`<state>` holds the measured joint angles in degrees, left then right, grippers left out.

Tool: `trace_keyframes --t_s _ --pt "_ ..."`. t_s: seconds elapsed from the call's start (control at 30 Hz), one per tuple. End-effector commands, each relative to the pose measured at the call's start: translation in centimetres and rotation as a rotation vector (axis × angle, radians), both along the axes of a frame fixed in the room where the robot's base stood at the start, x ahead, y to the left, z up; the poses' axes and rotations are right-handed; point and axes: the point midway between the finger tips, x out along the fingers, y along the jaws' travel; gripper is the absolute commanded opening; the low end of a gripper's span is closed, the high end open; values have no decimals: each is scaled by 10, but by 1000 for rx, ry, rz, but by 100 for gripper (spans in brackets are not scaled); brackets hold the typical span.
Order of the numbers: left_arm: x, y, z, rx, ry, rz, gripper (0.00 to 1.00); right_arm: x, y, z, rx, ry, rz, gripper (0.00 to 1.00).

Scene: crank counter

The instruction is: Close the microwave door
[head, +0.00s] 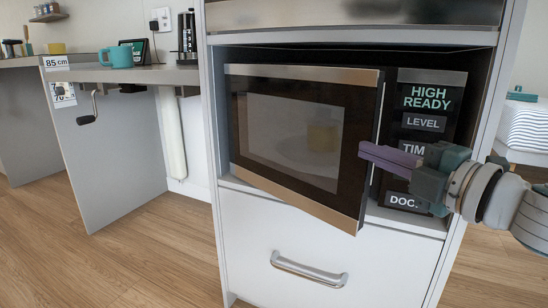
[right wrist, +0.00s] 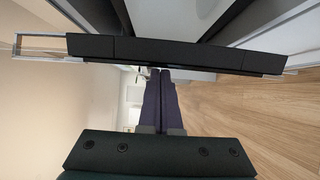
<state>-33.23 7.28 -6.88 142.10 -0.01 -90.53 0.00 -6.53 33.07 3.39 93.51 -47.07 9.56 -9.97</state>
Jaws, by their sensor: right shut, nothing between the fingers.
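The microwave door (head: 305,135) is dark glass with steel strips along its top and bottom. It stands partly open, its right edge swung out from the microwave's control panel (head: 425,122). My right gripper (head: 364,150) comes in from the right with its purple fingers shut and empty. Its fingertips are at the door's right edge, overlapping it in the head view. In the right wrist view the shut fingers (right wrist: 166,80) point at a long dark edge, likely the door's (right wrist: 200,52). I cannot tell whether they touch. My left gripper is not in view.
The microwave sits in a white cabinet niche above a drawer with a metal handle (head: 308,268). The wooden floor in front is clear.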

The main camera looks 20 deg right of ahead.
Motion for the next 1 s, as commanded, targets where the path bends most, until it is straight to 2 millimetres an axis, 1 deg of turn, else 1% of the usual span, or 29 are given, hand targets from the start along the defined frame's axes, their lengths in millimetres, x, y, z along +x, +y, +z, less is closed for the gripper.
trace_keyframes --t_s 0.03,0.17,0.3,0.5,0.7,1.0 --pt "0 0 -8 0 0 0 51 3 -8 -4 -7 0 13 0" --pt "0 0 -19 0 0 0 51 9 -26 -3 -5 -2 49 0" --pt "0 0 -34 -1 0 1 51 19 -47 -2 -3 -3 69 0" --pt "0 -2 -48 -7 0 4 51 31 -72 1 -1 -3 68 0" --pt "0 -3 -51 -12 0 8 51 34 -81 4 2 -2 67 0" --pt "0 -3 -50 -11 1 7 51 34 -81 4 2 -2 67 0"
